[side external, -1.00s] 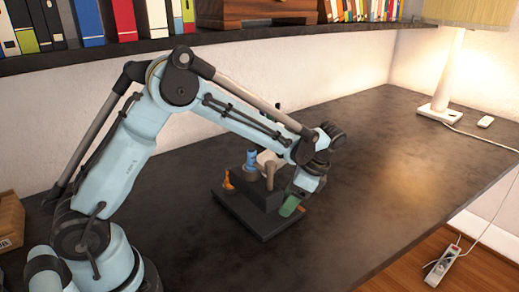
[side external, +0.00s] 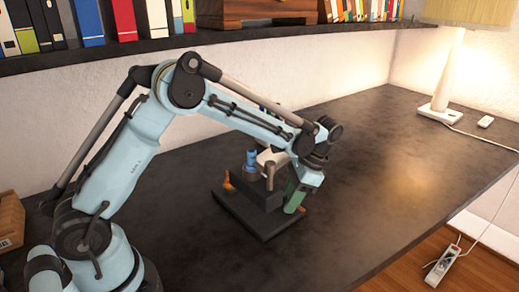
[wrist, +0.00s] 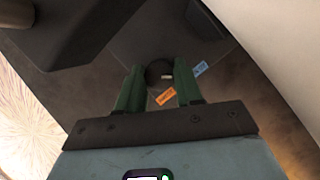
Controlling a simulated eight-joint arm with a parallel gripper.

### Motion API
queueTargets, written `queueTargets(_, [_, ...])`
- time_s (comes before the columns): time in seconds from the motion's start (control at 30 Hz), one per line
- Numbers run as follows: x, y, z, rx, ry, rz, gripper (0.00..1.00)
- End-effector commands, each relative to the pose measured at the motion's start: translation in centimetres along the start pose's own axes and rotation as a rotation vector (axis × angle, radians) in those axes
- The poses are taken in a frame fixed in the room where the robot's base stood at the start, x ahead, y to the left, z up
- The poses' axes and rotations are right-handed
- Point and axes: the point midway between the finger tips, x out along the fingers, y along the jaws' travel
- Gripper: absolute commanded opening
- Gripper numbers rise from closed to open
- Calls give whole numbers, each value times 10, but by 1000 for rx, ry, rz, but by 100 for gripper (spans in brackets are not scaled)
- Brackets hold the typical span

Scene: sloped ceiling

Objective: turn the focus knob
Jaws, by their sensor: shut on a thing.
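The focus knob (wrist: 157,72) is a small dark round knob with a pale mark, seen in the wrist view between the green fingers of my gripper (wrist: 159,66). My gripper is shut on it. In the side view my gripper (side external: 293,206) reaches down at the right side of a dark instrument (side external: 237,214) on the table, and the knob is hidden there. The instrument has a flat dark base, a blue upright part (side external: 251,160), an orange part (side external: 228,181) and a tan post (side external: 270,175). Orange (wrist: 165,96) and blue (wrist: 200,68) labels lie near the knob.
The dark table (side external: 400,150) is clear to the right of the instrument. A lamp (side external: 447,75) stands at the back right. A shelf of books (side external: 90,22) runs along the wall behind. A cardboard box (side external: 10,220) sits at the left edge.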

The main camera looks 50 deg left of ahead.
Motion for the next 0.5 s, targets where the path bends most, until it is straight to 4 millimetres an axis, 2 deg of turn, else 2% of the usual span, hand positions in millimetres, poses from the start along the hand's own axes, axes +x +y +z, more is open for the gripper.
queueTargets(0.33, [0,0,0,-21,0,11,5])
queueTargets(0.37, [0,0,0,-21,1,11,38])
queueTargets(0.5, [0,0,0,-20,0,10,60])
